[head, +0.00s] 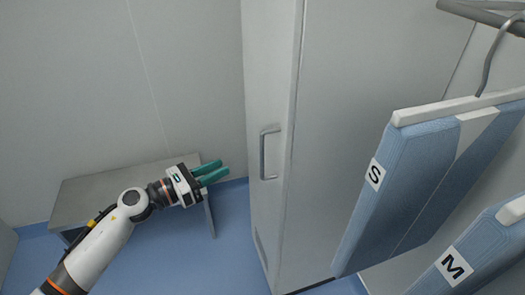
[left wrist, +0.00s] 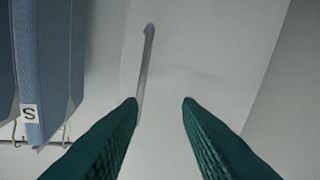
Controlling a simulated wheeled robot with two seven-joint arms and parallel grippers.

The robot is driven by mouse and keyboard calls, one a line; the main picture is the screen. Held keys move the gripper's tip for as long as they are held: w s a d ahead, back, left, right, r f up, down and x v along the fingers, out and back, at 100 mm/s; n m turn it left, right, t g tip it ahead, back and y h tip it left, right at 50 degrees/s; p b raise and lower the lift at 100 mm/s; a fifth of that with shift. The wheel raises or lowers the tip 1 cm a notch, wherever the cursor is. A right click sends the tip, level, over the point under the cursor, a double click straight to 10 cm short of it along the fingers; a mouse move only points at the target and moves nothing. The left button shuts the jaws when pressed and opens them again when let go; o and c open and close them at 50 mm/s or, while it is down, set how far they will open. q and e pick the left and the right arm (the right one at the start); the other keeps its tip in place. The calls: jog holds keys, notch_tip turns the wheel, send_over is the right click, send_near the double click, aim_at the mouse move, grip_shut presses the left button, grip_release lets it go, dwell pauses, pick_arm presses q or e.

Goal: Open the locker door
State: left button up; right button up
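The locker door (head: 270,60) is a tall pale grey panel in the middle of the head view and looks closed. Its vertical metal bar handle (head: 263,153) is on the door's right part; the handle also shows in the left wrist view (left wrist: 147,55), running down behind the left-hand finger. My left gripper (head: 224,168) has two green fingers and is open and empty. It is left of the handle, pointing toward it, with a gap between. In the left wrist view the fingertips (left wrist: 160,101) are apart with the pale door beyond. My right gripper is not in view.
A grey bench (head: 110,183) stands against the wall behind my left arm. Blue garments labelled S (head: 400,190) and M (head: 480,260) hang from a metal rail (head: 480,12) at the right. Blue floor (head: 230,235) shows clear left of the locker.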

pick_arm(q)
jog(key=w+d+m+p, duration=0.1)
jog(key=d, duration=0.3)
jog(key=w+d+r+m+p, duration=0.1)
jog(key=w+d, duration=0.1)
jog(key=d, duration=0.1)
jog(key=w+d+r+m+g+p, duration=0.1)
jog(key=d, duration=0.3)
jog(key=shift+w+d+r+h+p, duration=0.15)
jog(key=shift+w+d+h+p, duration=0.05)
jog(key=shift+d+h+p, duration=0.15)
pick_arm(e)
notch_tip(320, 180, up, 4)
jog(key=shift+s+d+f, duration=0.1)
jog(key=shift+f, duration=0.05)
pick_arm(q)
jog(key=shift+c, duration=0.5)
grip_shut()
